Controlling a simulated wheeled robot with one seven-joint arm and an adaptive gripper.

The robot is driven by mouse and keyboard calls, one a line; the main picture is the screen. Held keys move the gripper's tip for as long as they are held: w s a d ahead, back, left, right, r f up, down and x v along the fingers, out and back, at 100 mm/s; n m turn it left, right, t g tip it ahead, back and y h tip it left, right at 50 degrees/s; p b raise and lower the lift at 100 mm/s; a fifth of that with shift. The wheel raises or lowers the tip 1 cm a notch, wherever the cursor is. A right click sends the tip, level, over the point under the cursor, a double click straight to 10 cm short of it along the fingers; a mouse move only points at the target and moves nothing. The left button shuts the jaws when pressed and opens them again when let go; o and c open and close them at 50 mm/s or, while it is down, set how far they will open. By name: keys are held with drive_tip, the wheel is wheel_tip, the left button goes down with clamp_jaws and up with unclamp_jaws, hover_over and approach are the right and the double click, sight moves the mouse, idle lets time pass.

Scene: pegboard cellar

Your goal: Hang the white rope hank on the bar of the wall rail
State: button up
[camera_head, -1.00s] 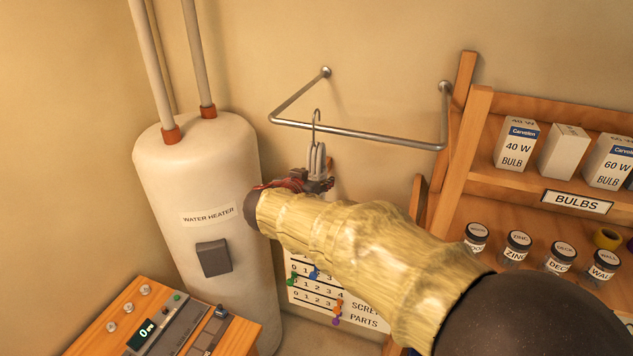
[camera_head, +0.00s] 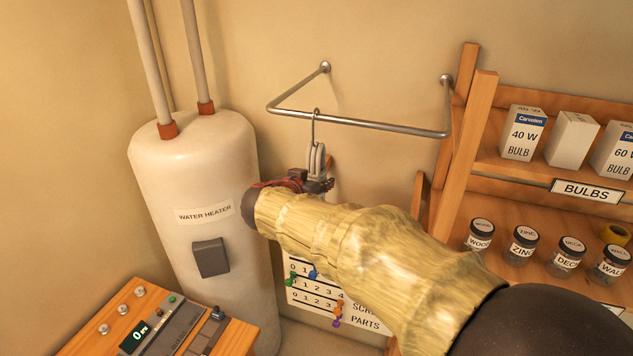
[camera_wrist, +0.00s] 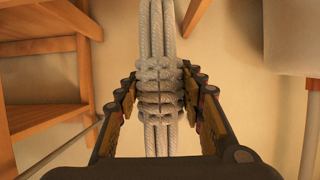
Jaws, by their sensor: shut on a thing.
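The white rope hank (camera_head: 317,160) is upright in my gripper (camera_head: 308,183), with a metal hook (camera_head: 316,125) rising from its top. In the wrist view the fingers of my gripper (camera_wrist: 160,102) are shut on both sides of the coiled wraps of the hank (camera_wrist: 158,85). The wall rail (camera_head: 370,124) is a metal bar standing out from the wall on two arms. The hook's curved top shows at the bar's height, overlapping it in the head view. I cannot tell whether the hook rests over the bar or is only in line with it.
A white water heater (camera_head: 195,175) stands left of the rail. A wooden shelf (camera_head: 480,140) with bulb boxes and jars stands close on the right. A wooden bench with a control box (camera_head: 165,325) is at lower left. A pegged chart (camera_head: 330,300) hangs below my arm.

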drive_tip(key=o, duration=1.4)
drive_tip(key=shift+c, duration=0.2)
drive_tip(key=shift+o, duration=0.4)
